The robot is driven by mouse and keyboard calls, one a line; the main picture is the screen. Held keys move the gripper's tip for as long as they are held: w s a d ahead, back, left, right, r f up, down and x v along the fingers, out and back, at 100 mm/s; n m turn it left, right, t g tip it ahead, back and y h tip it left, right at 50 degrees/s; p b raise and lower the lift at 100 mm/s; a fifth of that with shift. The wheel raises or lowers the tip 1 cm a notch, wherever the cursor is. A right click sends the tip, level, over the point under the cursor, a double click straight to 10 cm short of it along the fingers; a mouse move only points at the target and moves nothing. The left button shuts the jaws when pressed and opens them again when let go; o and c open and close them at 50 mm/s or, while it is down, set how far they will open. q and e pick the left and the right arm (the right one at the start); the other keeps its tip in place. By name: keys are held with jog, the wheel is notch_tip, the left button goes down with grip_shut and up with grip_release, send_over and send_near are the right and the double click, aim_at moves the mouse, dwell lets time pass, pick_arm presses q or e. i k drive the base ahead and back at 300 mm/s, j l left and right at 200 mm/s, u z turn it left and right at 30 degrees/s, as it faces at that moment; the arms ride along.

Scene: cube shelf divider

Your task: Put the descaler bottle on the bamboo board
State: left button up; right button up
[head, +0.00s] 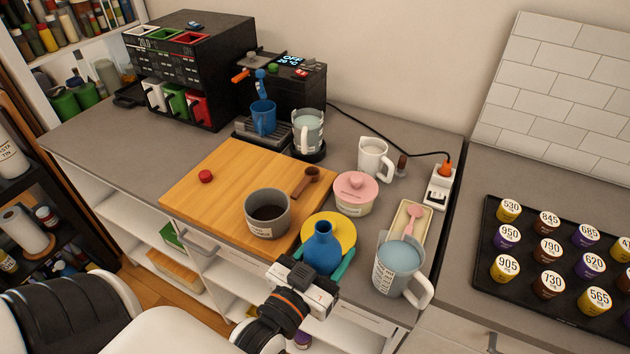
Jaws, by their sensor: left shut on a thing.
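The bamboo board (215,185) lies flat on the grey counter, left of centre. A blue bottle with a narrow neck (323,247), which looks like the descaler bottle, stands upright near the counter's front edge, to the right of the board's front corner. My left gripper (328,270) reaches in from below and is shut on the bottle, with teal fingers on either side of it. The bottle's base is hidden by the gripper, so I cannot tell whether it touches the surface below. My right gripper is not in view.
On the board are a grey pot (267,213), a red cap (206,176) and a brown scoop (308,180). A yellow disc (343,227) is just behind the bottle. A pink jar (354,193) and a measuring jug (400,270) stand nearby. The board's left part is largely clear.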

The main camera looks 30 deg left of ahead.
aim_at(250, 186)
jog(key=j, duration=0.4)
jog(key=k+j+z, duration=0.1)
jog(key=j, duration=0.3)
jog(key=k+j, duration=0.1)
jog(key=j, duration=0.3)
jog(key=i+j+z, duration=0.1)
jog(key=j, duration=0.3)
jog(key=i+j, duration=0.2)
jog(key=j, duration=0.2)
jog(key=z, duration=0.05)
